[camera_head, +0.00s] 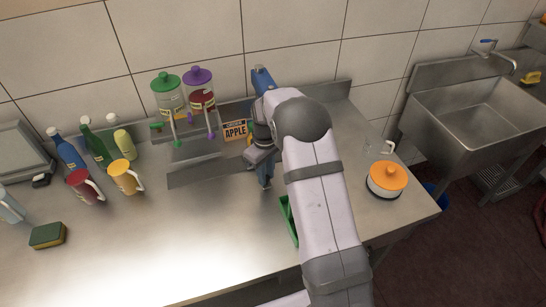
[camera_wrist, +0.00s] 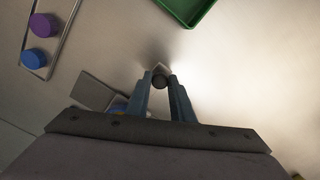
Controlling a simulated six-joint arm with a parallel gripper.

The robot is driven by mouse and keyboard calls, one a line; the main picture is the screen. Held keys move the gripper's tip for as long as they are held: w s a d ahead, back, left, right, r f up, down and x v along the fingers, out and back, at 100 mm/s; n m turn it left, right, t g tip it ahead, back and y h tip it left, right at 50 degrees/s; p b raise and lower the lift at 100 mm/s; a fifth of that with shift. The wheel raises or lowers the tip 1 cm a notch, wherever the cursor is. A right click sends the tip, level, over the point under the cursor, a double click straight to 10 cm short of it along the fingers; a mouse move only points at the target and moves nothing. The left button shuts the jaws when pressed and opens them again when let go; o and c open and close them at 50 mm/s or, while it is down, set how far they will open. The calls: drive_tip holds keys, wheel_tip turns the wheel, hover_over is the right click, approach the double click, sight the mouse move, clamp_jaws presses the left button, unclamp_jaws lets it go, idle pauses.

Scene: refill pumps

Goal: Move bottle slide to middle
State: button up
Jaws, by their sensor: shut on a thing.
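My gripper (camera_wrist: 160,80) is shut on a small dark round knob (camera_wrist: 158,83), which shows between the fingertips in the wrist view. What the knob is attached to is hidden. In the head view my gripper (camera_head: 264,182) points down at the counter, right of a flat grey plate (camera_head: 205,174) in front of the dispenser stand. Dispensers with a green lid (camera_head: 165,82) and a purple lid (camera_head: 197,76) stand at the back. A blue-topped one (camera_head: 262,77) is partly hidden by my arm.
An orange APPLE sign (camera_head: 235,130) stands left of my arm. A green tray (camera_head: 288,220) lies partly behind my arm. Bottles and mugs, among them a yellow mug (camera_head: 124,178), crowd the left. An orange-lidded pot (camera_head: 387,179) sits right.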

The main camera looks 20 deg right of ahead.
drive_tip(key=shift+a, duration=0.1)
drive_tip(key=shift+a, duration=2.2)
drive_tip(key=o, duration=0.9)
wheel_tip(320, 180, up, 7)
drive_tip(key=shift+r+b, duration=0.2)
drive_tip(key=shift+b, duration=0.9)
